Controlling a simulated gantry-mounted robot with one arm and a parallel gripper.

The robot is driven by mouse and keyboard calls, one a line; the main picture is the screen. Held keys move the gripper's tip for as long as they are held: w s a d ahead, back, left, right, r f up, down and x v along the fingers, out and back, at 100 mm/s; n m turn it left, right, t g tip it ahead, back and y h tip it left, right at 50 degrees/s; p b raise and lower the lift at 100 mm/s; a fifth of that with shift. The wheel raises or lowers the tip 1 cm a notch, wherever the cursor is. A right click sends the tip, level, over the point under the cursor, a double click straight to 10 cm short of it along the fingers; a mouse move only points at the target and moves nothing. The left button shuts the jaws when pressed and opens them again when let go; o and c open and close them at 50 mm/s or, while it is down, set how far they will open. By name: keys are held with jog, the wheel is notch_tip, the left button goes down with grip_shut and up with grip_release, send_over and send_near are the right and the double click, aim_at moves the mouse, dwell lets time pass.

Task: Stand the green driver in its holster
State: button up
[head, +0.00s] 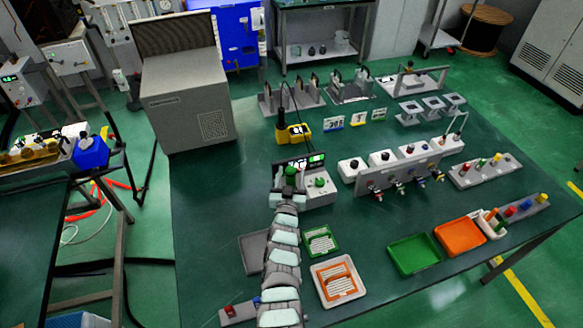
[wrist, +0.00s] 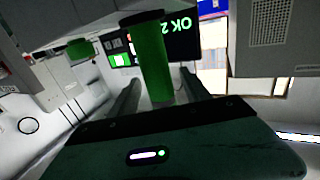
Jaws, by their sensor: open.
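The green driver (head: 290,171) shows as a small green handle at the front left of a white station with a lit screen (head: 299,163). In the wrist view, its green handle (wrist: 150,55) stands slightly tilted between my fingers. My gripper (head: 288,188) is at the driver; in the wrist view the gripper (wrist: 155,92) has a finger on each side of the handle, apart from each other. The driver's lower end and its holster cannot be made out, so I cannot tell whether it is seated.
A second green knob (head: 320,182) sits just right of the driver on the station. A yellow meter (head: 293,133) stands behind it. Green and white trays (head: 320,240) lie in front. Bare tabletop lies left of the station.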

jog(key=s+p, duration=0.3)
jog(key=s, duration=0.5)
jog(key=shift+s+a, duration=0.2)
jog(key=shift+a, duration=0.2)
jog(key=shift+r, duration=0.1)
